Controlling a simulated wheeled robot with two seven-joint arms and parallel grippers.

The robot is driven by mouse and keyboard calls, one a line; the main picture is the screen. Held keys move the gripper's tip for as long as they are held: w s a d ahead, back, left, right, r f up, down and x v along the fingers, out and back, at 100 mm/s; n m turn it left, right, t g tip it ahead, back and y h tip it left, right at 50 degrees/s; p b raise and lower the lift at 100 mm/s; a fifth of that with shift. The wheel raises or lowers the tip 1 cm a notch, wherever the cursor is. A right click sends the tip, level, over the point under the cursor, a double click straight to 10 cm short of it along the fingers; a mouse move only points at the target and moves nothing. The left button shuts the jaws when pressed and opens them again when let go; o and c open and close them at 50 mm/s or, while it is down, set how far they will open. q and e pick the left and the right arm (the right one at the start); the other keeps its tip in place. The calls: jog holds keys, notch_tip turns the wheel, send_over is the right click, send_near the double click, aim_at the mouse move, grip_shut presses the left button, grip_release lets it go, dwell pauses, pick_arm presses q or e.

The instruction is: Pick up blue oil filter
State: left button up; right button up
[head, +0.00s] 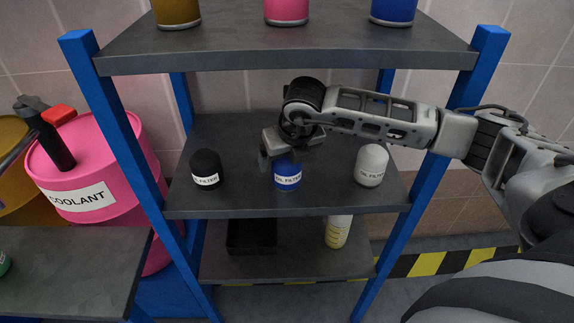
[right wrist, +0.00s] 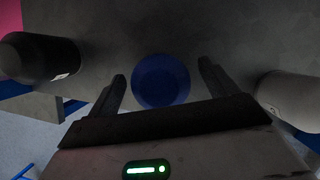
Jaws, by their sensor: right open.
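The blue oil filter (head: 287,175) stands upright on the middle shelf, between the black and white filters. Its label faces the front, and its top is partly hidden by my right gripper (head: 280,156) in the head view. In the right wrist view the blue oil filter (right wrist: 161,80) shows from above as a round blue top. It lies between the two open fingers of my right gripper (right wrist: 162,82), with a gap on each side. How far the fingertips have come down beside it is hard to tell. My left gripper is not in view.
A black filter (head: 206,169) stands to the left and a white filter (head: 371,165) to the right on the same shelf (head: 240,203). The upper shelf (head: 290,54) is just above my right arm. Blue posts (head: 398,235) frame the rack. A pink coolant drum (head: 85,175) stands left.

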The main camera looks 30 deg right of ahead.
jog(key=c, duration=1.2)
jog(key=shift+c, duration=0.4)
jog(key=shift+r, duration=0.1)
